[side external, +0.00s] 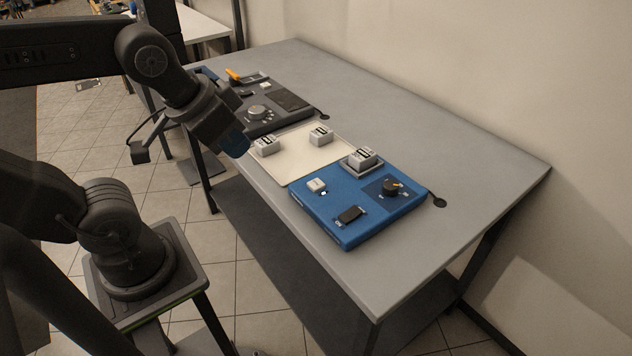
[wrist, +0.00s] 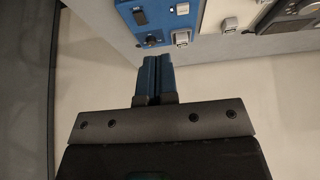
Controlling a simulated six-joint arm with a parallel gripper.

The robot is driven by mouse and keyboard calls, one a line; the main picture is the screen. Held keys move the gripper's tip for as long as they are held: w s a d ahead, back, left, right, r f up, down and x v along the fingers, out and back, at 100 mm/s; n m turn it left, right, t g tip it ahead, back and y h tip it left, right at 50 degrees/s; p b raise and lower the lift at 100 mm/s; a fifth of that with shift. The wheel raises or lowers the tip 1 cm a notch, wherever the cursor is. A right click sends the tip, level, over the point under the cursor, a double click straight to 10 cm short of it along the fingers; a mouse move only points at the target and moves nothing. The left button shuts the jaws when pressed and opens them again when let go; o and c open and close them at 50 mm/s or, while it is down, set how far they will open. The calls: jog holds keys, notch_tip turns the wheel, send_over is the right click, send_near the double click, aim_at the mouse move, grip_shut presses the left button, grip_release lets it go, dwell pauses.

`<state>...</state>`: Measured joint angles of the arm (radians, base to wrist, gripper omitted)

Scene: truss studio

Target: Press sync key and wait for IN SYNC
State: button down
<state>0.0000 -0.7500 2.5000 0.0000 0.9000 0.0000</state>
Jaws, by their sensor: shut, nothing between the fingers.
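A blue panel (side external: 335,230) lies on the near part of the bench. It carries a small white key (side external: 317,186), a black rocker (side external: 350,214) and a dark knob (side external: 391,187) with a yellow mark. I cannot read which control is the sync key, nor see an IN SYNC sign. My gripper (side external: 238,146) has blue fingers, shut and empty, held above the bench's front edge, left of the blue panel and apart from it. In the wrist view the shut fingers (wrist: 158,72) point toward the blue panel (wrist: 160,13) at the top, where its knob (wrist: 152,39) shows.
A cream mat (side external: 295,160) holds grey blocks (side external: 320,135), (side external: 266,145). Another grey block (side external: 362,157) sits on a pad at the blue panel's back corner. The bench's right side (side external: 440,150) is mostly clear.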

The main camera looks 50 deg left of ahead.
jog(key=shift+a, duration=0.1)
jog(key=m+t+h, duration=0.3)
jog(key=m+h, duration=0.1)
jog(key=m, duration=1)
send_over(315, 185)
notch_tip(315, 185, down, 9)
jog(key=shift+f, duration=4.3)
